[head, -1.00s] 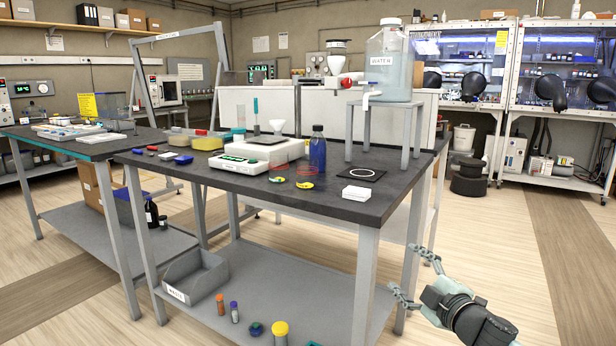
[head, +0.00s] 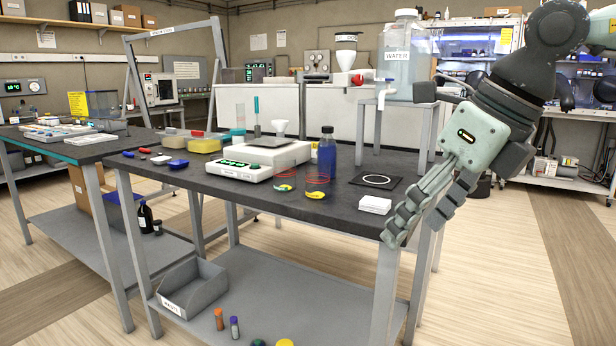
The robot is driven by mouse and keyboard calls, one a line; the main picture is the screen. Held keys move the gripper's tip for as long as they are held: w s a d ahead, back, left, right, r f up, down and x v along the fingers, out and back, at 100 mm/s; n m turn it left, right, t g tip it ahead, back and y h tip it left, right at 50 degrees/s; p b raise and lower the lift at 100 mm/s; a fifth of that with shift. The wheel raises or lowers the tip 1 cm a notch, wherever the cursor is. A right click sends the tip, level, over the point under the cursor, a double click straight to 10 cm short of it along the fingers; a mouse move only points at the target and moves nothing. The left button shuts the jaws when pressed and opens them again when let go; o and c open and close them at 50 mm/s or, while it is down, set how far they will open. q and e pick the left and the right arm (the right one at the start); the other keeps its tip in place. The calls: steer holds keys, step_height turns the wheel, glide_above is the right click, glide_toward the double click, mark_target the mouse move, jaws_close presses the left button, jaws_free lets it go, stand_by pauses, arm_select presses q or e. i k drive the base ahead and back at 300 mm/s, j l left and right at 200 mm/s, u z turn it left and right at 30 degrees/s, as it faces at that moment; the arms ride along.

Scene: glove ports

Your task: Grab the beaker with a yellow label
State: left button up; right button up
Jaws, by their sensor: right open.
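Two small clear beakers with red rims stand side by side on the dark bench (head: 228,190), near its front edge. I cannot tell from here whether each patch is a label or something inside. A blue bottle (head: 327,155) stands just behind the right beaker. My right gripper (head: 418,223) is open and empty, fingers pointing down and left, at the right end of the bench. It is apart from both beakers. My left gripper is out of view.
A white stack (head: 375,205) and a black pad with a white ring (head: 377,180) lie between beakers and gripper. A white balance (head: 240,165) is left of the beakers. A water tank (head: 398,70) stands on a grey stand behind.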

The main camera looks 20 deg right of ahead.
mark_target(317, 179)
steer(key=i, duration=1.2)
